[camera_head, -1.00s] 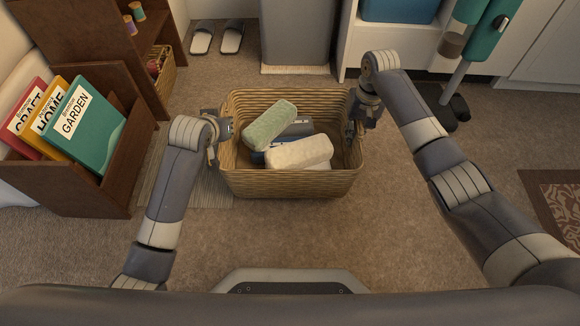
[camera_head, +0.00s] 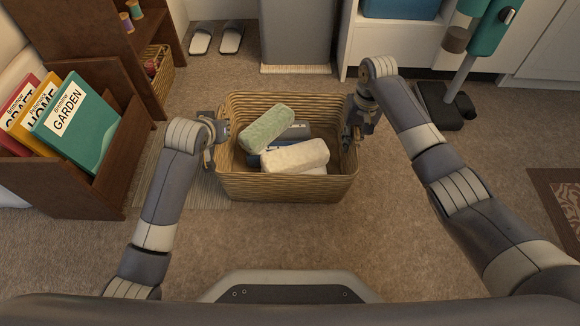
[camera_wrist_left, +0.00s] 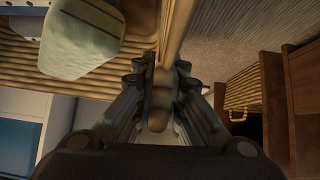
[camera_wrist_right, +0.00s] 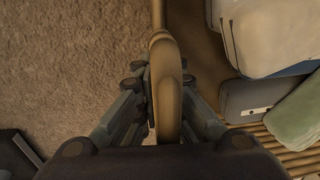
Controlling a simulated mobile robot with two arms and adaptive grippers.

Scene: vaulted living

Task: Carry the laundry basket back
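The woven laundry basket (camera_head: 290,190) is upright in front of me in the head view. It holds a green rolled towel (camera_head: 266,128), a cream towel (camera_head: 296,156) and dark grey folded items (camera_head: 292,133). My left gripper (camera_head: 219,133) is at the basket's left side; in the left wrist view its fingers (camera_wrist_left: 162,95) are closed around the handle. My right gripper (camera_head: 351,134) is at the right side; in the right wrist view its fingers (camera_wrist_right: 165,95) close around the other handle. I cannot tell whether the basket's underside touches the floor.
A brown wooden holder with books (camera_head: 75,120) stands at the left. A striped mat (camera_head: 165,185) lies beside the basket. Slippers (camera_head: 215,40), a grey bin (camera_head: 296,35) and a teal upright vacuum (camera_head: 480,45) are behind. A patterned rug (camera_head: 560,200) lies right. Carpet nearer me is clear.

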